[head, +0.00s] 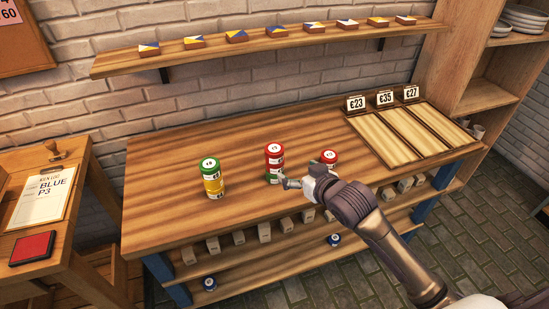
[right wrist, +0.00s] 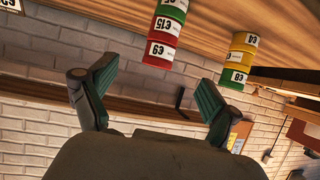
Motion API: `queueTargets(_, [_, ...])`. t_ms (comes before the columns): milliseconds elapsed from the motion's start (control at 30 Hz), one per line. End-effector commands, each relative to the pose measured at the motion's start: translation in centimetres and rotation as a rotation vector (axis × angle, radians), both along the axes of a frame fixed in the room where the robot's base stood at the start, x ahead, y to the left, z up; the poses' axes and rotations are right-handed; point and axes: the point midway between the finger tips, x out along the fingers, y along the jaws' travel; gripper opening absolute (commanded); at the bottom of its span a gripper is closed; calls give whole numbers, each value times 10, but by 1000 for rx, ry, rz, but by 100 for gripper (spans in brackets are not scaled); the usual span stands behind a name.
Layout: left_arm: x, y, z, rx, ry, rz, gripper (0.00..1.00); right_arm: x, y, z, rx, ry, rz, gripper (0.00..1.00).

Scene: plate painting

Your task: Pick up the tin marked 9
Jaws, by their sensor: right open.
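A stack of tins (head: 274,162) stands mid-table in the head view, with a red tin on top. In the right wrist view, where the scene hangs upside down, this stack's end red tin (right wrist: 160,52) has a label that seems to read 9. A red tin labelled 15 (right wrist: 167,27) and a green tin (right wrist: 175,4) adjoin it. My right gripper (head: 287,183) is open and empty, just in front and right of the stack's lower part, apart from it as far as I can tell. My left gripper is out of view.
A green-and-yellow stack (head: 212,180) stands to the left. Three wooden trays (head: 384,138) with price cards lie at the right. The table's left part is clear.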

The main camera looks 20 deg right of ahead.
Motion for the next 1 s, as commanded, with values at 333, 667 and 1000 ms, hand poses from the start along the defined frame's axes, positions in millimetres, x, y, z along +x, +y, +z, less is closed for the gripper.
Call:
queueTargets(333, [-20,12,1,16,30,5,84,48,13,2,11,-37,11,89])
queueTargets(667, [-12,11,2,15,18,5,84,81,19,-13,9,-37,12,89])
queueTargets(1000, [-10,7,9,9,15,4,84,118,25,-30,9,-37,12,89])
